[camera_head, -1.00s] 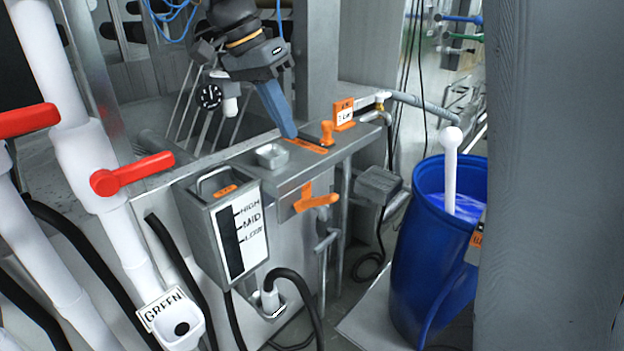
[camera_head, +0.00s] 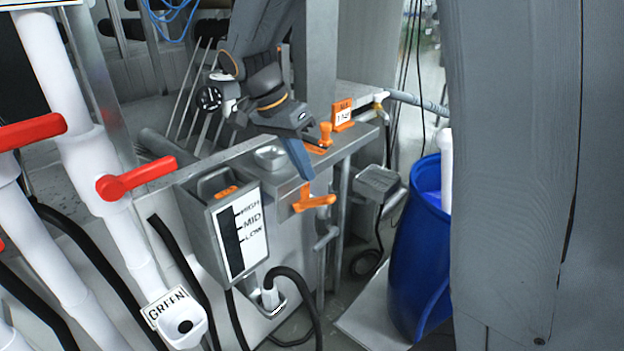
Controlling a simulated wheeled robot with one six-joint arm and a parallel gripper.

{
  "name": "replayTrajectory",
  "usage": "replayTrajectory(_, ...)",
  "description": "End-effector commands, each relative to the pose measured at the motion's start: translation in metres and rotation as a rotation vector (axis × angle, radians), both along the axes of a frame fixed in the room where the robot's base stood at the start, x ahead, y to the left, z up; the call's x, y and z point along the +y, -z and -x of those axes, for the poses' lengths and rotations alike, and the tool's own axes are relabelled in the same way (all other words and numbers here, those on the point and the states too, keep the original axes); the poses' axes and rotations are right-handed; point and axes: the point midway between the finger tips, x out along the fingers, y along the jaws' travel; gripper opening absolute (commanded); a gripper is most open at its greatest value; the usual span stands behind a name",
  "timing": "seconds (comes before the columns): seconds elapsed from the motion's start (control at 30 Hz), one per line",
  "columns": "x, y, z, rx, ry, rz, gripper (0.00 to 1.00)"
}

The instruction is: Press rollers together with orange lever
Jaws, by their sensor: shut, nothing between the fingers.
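One orange lever (camera_head: 316,201) sticks out to the right from the front face of the grey metal unit. Another orange upright handle (camera_head: 325,135) stands on the unit's top, beside an orange label. My gripper (camera_head: 308,174) points down at the unit's front edge, its blue fingers shut and empty. In the picture its tips are just above the front lever and left of the upright handle. I cannot tell whether they touch the unit. The rollers cannot be clearly made out.
A level box (camera_head: 231,232) marked HIGH, MID and LOW hangs left of the levers. Red-handled white pipes (camera_head: 75,150) stand at the left. A blue barrel (camera_head: 418,265) stands at the right, partly behind a large grey post (camera_head: 510,180).

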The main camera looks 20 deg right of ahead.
Motion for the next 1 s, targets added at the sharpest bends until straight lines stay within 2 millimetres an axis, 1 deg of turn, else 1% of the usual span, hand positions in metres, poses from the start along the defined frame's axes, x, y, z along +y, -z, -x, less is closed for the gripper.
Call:
replayTrajectory(0.03, -0.003, 0.005, 0.006, 0.004, 0.000, 0.001, 0.00)
replayTrajectory(0.1, -0.005, 0.013, 0.011, 0.004, 0.000, 0.000, 0.00)
replayTrajectory(0.3, -0.009, 0.027, 0.019, 0.001, -0.001, -0.001, 0.00)
replayTrajectory(0.77, -0.010, 0.030, 0.019, -0.002, 0.000, -0.002, 0.00)
replayTrajectory(1.0, -0.016, 0.033, 0.011, -0.042, 0.008, -0.025, 0.00)
